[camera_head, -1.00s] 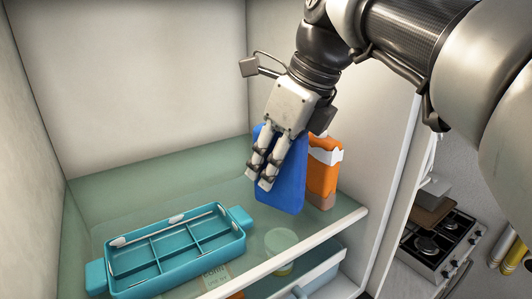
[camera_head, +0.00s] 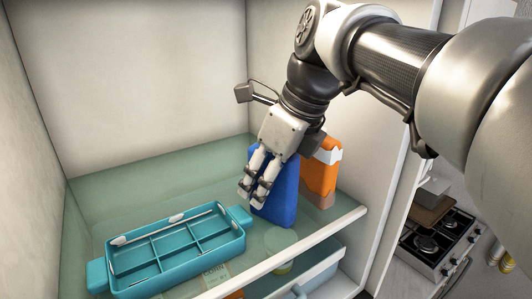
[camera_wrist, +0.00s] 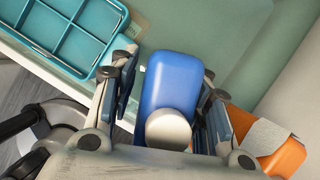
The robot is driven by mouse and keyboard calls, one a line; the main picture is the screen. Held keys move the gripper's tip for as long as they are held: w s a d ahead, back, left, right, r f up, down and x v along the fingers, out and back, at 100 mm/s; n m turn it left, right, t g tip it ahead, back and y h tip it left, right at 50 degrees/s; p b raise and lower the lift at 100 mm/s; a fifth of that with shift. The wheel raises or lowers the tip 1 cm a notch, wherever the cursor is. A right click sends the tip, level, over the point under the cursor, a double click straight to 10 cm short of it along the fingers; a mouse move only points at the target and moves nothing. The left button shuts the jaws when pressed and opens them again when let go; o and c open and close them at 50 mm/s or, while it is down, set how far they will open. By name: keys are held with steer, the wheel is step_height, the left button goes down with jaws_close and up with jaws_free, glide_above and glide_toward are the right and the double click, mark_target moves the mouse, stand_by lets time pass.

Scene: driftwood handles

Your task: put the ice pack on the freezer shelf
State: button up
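The blue ice pack (camera_head: 281,195) is upright and slightly tilted over the right part of the glass shelf (camera_head: 185,174). I cannot tell whether its lower edge touches the glass. My gripper (camera_head: 253,196) comes down from above, its fingers at the pack's left side in the head view. A pale round part (camera_wrist: 168,130) covers the pack's near end there.
An orange and white carton (camera_head: 322,170) stands just right of the pack. A teal divided tray (camera_head: 175,255) with a thin utensil lies at the left front. A round lidded tub (camera_head: 280,240) shows below the glass. Side walls close in the shelf; glass behind the tray is clear.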

steer(key=shift+o, duration=0.2)
steer(key=s+d+r+b, duration=0.3)
steer(key=s+d, duration=0.4)
steer(key=d, duration=0.4)
steer(key=s+d+f+n+t+h, duration=0.1)
steer(key=s+f+n, duration=0.5)
steer(key=f+n, duration=0.5)
steer(key=s+d+f+n+t+h, duration=0.1)
steer(key=s+f+n, duration=0.5)
steer(key=f+n, duration=0.6)
steer(key=shift+d+n+h, duration=0.6)
steer(key=shift+n+h, duration=0.2)
